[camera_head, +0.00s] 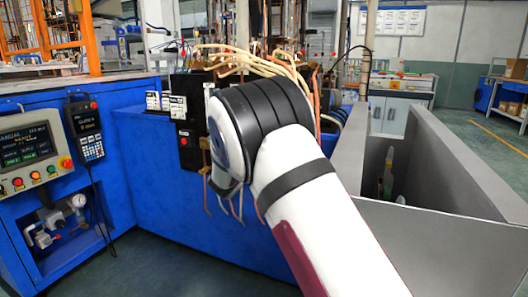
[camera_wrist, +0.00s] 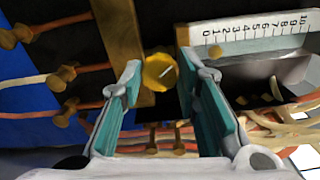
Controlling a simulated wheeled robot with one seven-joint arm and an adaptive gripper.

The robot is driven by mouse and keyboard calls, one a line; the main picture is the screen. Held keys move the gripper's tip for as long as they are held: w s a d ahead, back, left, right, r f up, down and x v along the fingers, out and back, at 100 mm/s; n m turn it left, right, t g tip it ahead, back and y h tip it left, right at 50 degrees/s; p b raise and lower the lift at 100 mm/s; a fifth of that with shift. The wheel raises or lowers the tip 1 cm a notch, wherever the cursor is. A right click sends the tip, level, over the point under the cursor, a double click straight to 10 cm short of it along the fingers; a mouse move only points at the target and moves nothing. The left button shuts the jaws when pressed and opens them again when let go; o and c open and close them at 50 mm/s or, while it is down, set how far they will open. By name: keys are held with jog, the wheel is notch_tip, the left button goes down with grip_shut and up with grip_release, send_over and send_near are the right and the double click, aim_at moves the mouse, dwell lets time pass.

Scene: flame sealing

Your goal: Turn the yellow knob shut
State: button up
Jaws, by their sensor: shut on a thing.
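In the wrist view, the yellow knob (camera_wrist: 159,72) is round, with a short pale slanted line on its face. It sits on a brass-coloured strip. My gripper (camera_wrist: 157,80) has its teal-padded fingers on either side of the knob and is shut on it. Exact contact at the tips is hard to see. In the head view, my white arm with its black bands covers the knob and my gripper.
A numbered scale (camera_wrist: 262,32) lies right of the knob, and brass fittings (camera_wrist: 62,76) with tubes lie left. In the head view, pale and orange hoses (camera_head: 245,58) crowd the blue machine (camera_head: 150,190). A grey-walled bin (camera_head: 455,170) stands at right.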

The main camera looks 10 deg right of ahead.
dwell(0.4)
jog(key=o, duration=1.2)
jog(key=shift+c, duration=0.2)
jog(key=v, duration=1.2)
